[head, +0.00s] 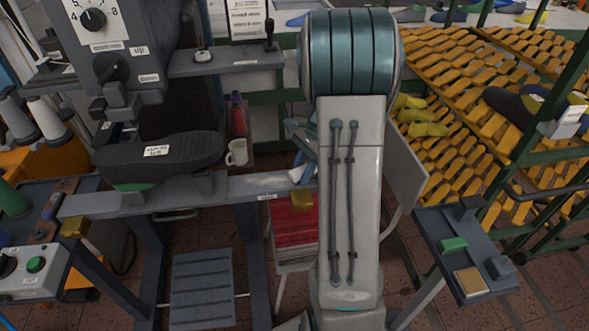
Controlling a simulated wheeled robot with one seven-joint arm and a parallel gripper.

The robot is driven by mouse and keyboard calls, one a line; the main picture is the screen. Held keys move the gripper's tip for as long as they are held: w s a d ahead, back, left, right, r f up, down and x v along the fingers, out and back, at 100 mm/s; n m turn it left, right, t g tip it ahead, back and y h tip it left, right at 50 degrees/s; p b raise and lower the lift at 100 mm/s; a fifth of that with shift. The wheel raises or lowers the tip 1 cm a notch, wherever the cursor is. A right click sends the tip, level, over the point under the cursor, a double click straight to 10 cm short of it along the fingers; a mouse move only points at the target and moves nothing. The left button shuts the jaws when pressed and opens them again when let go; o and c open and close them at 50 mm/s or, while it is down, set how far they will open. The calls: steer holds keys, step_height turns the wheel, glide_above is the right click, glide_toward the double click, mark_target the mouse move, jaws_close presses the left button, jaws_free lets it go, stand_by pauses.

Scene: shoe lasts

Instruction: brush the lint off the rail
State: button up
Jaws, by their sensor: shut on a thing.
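The rail (230,186) is a grey horizontal beam across the front of the machine, with a small white label near its right end. A pale whitish patch that looks like lint (274,180) lies on top of the rail towards its right. My gripper (305,155) shows only in part, at the left edge of my arm, just above the rail's right end. It is shut on a small blue-handled brush (307,172), whose pale end is beside the whitish patch. My arm hides the rest of the brush and the fingertips; I cannot tell whether the bristles touch the rail.
A dark shoe last (160,157) with a white label sits above the rail at left. A white mug (237,152) and a red bottle (238,115) stand behind the rail. A red stack (294,222) is below. Racks of yellow lasts (460,90) fill the right.

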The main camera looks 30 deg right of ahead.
steer(key=shift+s+d, duration=0.15)
steer(key=shift+d, duration=0.35)
steer(key=shift+c, duration=0.3)
steer(key=shift+c, duration=0.5)
